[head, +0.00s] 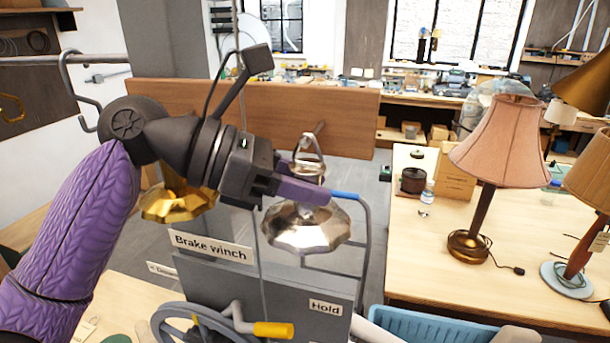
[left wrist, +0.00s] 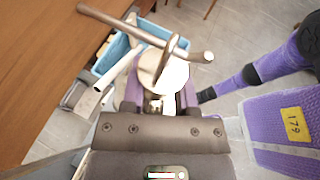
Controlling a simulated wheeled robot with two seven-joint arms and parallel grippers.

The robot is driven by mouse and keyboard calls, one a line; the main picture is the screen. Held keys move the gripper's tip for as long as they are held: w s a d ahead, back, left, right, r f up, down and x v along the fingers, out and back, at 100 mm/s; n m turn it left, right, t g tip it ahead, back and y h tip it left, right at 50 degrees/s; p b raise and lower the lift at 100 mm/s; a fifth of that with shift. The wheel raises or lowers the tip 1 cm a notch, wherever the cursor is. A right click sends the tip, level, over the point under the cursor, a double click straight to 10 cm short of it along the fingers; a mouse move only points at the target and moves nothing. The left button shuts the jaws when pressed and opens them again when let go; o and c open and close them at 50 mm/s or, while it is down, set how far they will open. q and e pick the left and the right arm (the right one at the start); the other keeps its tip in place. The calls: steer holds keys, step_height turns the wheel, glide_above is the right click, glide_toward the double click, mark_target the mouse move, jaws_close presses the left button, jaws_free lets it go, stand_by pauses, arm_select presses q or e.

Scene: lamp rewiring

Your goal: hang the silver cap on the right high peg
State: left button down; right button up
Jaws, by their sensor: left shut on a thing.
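The silver cap (head: 305,227) is a faceted shiny dome with a ringed stem on top. My left gripper (head: 306,190) is shut on its stem and holds the cap upright. In the left wrist view the purple fingers (left wrist: 160,100) close around the stem, below the cap's metal ring (left wrist: 173,60).
A gold cap (head: 178,202) shows behind my left wrist. Below is a grey panel (head: 255,290) labelled Brake winch and Hold, with a yellow-handled crank (head: 272,330). A blue crate (head: 440,325) and a lamp table (head: 405,262) stand at right.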

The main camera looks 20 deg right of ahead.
arm_select(q)
steer(key=shift+c, duration=1.5)
jaws_free()
steer(key=b+v, duration=0.3)
steer(key=v, duration=0.7)
